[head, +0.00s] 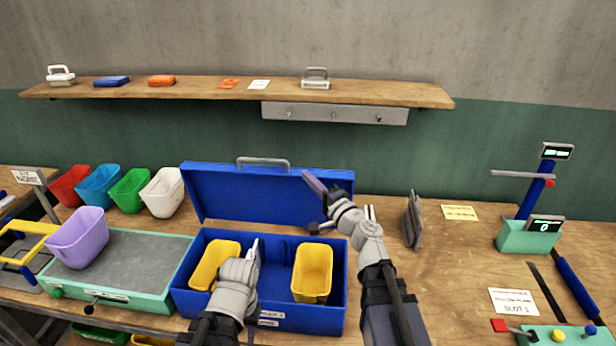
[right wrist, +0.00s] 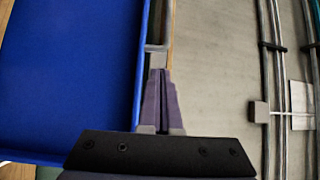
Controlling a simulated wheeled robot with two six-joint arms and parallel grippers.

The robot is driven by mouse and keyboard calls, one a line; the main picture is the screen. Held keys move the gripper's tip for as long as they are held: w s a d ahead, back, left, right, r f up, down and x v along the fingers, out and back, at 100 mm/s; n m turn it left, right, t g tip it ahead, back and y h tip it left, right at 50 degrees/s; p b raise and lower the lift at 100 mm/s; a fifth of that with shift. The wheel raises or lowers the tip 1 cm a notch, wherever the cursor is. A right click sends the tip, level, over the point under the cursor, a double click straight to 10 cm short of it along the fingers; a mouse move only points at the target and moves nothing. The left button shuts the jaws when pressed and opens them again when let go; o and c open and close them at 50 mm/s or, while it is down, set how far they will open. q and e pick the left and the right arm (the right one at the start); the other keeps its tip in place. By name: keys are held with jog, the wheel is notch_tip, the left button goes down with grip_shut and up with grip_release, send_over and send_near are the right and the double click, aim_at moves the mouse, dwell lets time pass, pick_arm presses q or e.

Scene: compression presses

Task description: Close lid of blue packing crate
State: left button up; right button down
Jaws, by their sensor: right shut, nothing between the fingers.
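The blue packing crate (head: 255,317) stands on the bench with its lid (head: 230,195) open, tilted up at the back. The lid has a grey handle (head: 263,162) on its top edge. Two yellow bins, one left (head: 211,268) and one right (head: 312,275), sit inside the crate. My right gripper (head: 314,183) is shut and empty in front of the lid's right part. In the right wrist view its fingers (right wrist: 160,98) lie beside the edge of the blue lid (right wrist: 65,80); contact is unclear. My left gripper (head: 254,250) is over the crate between the bins; its opening is unclear.
A green-framed tray (head: 130,255) with a purple bin (head: 78,238) adjoins the crate's left. Several coloured bins stand behind it. A grey upright plate (head: 412,220) stands right of my right arm. A wooden shelf (head: 200,92) hangs above. Bench at right is partly clear.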

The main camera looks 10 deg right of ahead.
aim_at(296, 173)
jog(key=x, duration=0.7)
jog(key=shift+w+a+p, duration=0.15)
jog(key=shift+p, duration=0.2)
